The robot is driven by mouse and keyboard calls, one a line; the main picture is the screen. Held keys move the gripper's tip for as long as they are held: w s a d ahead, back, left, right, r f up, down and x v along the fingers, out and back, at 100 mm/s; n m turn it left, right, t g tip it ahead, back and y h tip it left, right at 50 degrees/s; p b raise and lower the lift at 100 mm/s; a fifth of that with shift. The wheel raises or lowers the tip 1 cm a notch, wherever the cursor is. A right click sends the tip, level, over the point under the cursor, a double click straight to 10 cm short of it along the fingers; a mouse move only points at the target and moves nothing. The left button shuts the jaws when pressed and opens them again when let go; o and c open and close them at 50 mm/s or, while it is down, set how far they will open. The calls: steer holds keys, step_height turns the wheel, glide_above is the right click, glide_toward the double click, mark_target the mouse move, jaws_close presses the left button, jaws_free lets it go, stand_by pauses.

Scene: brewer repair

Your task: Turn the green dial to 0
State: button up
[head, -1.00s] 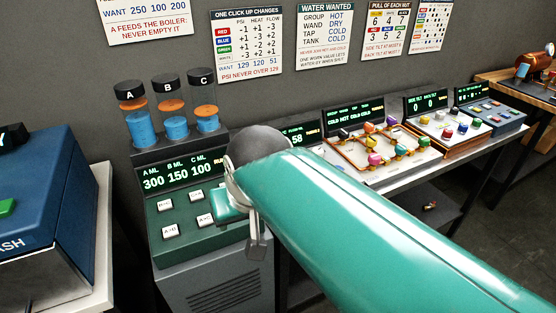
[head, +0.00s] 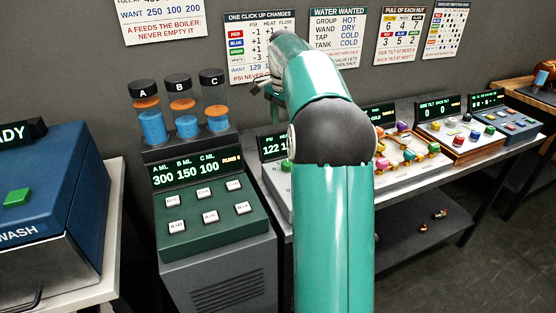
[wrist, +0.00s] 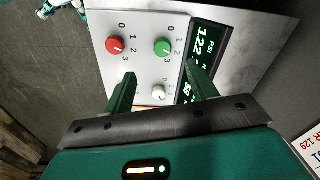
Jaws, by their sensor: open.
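The green dial (wrist: 162,47) sits on a pale panel (wrist: 138,20) in the wrist view, with small numbers from 0 to 3 around it. Which number it points at is too small to tell. A red dial (wrist: 116,45) is to its left and a white dial (wrist: 159,93) below it. My gripper (wrist: 161,75) is open and empty, its fingers spread on either side of the white dial in the picture, with the green dial beyond the tips. In the head view the green dial (head: 287,165) is partly hidden behind my arm.
A dark display (wrist: 206,55) reading 122 is beside the dials. In the head view, a green console (head: 212,213) with several white buttons stands left, and several coloured knobs (head: 404,140) stand on the right. A wall poster (head: 245,40) is behind my arm.

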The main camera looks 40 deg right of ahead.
steer(key=shift+m, duration=0.6)
steer(key=f, duration=0.5)
steer(key=d+f, duration=0.1)
steer(key=f, duration=0.4)
steer(key=d+f, duration=0.1)
steer(key=f, duration=0.4)
steer(key=shift+w+d+f, duration=0.1)
steer(key=shift+w+d, duration=0.15)
steer(key=shift+w, duration=0.05)
steer(key=c, duration=1)
